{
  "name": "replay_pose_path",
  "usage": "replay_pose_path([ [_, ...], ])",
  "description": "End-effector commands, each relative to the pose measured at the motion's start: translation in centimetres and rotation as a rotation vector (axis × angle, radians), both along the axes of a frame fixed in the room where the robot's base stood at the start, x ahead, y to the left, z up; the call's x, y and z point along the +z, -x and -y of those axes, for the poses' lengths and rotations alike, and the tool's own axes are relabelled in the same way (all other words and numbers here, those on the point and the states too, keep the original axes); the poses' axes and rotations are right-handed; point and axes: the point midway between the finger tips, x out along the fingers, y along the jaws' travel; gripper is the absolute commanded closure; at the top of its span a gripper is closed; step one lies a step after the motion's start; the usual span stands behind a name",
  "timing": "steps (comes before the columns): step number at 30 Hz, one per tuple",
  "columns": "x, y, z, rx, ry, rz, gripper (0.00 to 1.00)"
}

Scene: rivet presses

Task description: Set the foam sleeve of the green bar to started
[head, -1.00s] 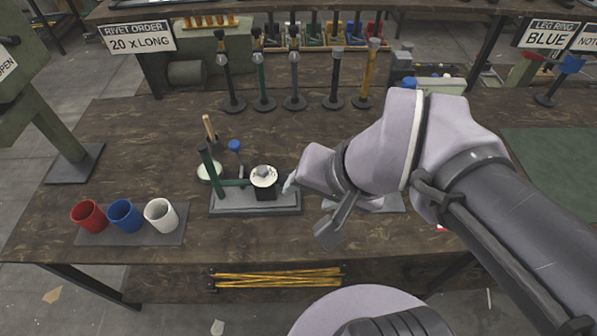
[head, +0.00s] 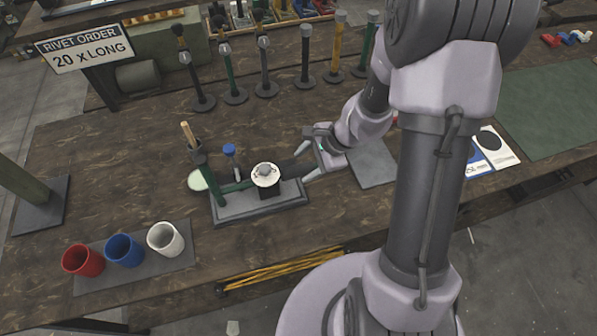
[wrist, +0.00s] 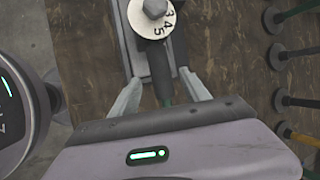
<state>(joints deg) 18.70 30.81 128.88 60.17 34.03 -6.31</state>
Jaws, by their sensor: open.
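A small press with a green upright post (head: 206,174) stands on a grey base plate (head: 230,211) in the head view. A white numbered dial (head: 266,176) with a grey hex knob sits on it; the dial also shows in the wrist view (wrist: 140,20). My gripper (wrist: 160,80) is open, with one finger on each side of the sleeve; contact is not clear. In the head view my gripper (head: 306,161) is at the press's right end.
Red (head: 83,260), blue (head: 125,249) and white (head: 165,239) cups stand on a mat at left. Several upright tools line the back. A grey plate (head: 373,163) lies right of the press. A blue-capped piece (head: 230,151) stands behind the press.

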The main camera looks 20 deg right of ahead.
Motion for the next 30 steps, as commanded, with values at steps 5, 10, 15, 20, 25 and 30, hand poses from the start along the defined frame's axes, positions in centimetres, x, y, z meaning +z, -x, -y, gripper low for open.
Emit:
replay_pose_path([
  [5, -2.9, -0.9, -1.2, 0.0, 0.0, 0.0, 0.45],
  [10, -3.5, -1.1, -1.6, 0.0, 0.0, 0.0, 0.45],
  [15, -3.4, -1.1, -1.6, 0.001, 0.0, 0.0, 0.45],
  [20, -3.4, -1.1, -1.6, 0.001, 0.0, 0.001, 0.69],
  [25, -3.4, -1.1, -1.6, 0.0, 0.0, 0.001, 1.0],
  [30, -3.4, -1.1, -1.6, 0.001, 0.0, 0.001, 1.0],
])
